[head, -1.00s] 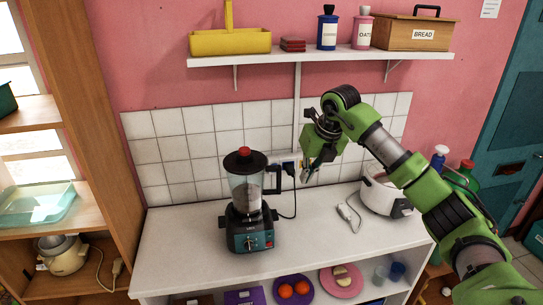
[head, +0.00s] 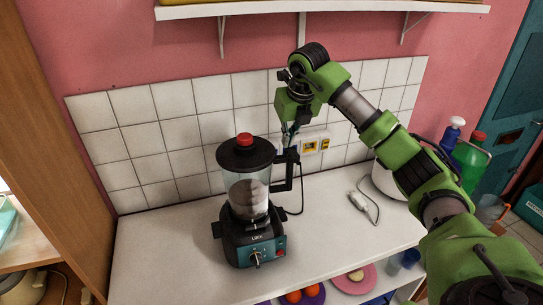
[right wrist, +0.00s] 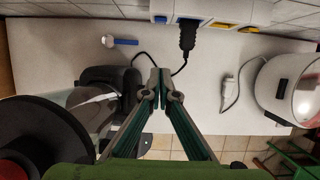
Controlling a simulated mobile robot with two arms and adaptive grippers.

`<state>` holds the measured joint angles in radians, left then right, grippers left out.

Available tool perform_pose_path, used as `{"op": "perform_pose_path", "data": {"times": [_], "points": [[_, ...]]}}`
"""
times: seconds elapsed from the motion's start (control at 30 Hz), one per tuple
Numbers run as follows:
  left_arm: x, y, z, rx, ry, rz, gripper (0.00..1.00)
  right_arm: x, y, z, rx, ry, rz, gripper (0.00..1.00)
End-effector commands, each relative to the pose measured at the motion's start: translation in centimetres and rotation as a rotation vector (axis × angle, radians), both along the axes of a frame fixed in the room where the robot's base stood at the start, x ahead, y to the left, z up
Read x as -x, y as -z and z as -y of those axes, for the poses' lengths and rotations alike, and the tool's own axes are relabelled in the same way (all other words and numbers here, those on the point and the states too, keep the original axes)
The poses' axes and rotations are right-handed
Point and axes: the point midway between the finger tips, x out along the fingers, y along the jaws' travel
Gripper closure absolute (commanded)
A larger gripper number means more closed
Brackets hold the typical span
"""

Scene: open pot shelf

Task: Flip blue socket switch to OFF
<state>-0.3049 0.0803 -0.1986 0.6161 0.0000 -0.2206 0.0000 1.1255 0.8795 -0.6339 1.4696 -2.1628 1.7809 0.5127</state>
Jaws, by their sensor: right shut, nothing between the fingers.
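The socket panel is on the tiled wall behind the blender. In the right wrist view its blue switch (right wrist: 160,19) is at the left end, beside a blue socket (right wrist: 180,20) with a black plug (right wrist: 188,36) in it. A yellow socket (right wrist: 224,25) and yellow switch (right wrist: 249,29) are to the right. In the head view the yellow socket (head: 310,147) shows, but the blue switch is hidden behind my gripper and the blender handle. My right gripper (head: 288,143) is shut and empty, its tips (right wrist: 160,74) apart from the switch in the wrist view. My left gripper is out of view.
A blender (head: 246,195) with a red-knobbed lid stands close to my right gripper. A loose white plug (head: 362,202) lies on the counter (head: 160,245) to the right, near a white cooker (right wrist: 291,85). A shelf (head: 270,10) hangs above.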

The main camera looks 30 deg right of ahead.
Motion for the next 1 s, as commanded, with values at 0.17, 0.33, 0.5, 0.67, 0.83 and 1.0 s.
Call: {"op": "perform_pose_path", "data": {"times": [0.17,0.33,0.5,0.67,0.83,1.0], "points": [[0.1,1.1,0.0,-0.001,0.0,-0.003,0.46,0.0,1.0,0.0,0.0,0.0,0.0,1.0],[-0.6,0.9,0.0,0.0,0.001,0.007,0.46,0.0,0.9,0.0,-0.001,0.0,0.0,1.0],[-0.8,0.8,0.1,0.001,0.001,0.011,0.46,0.0,1.0,0.0,-0.001,0.0,-0.001,1.0],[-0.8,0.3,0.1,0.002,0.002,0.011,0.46,-0.4,2.0,0.0,-0.002,0.0,-0.003,1.0],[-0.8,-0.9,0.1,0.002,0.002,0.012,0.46,-1.4,4.7,0.3,-0.003,0.0,-0.007,1.0],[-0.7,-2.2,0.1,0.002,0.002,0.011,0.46,-2.6,8.2,0.6,-0.002,0.0,-0.007,1.0]]}}
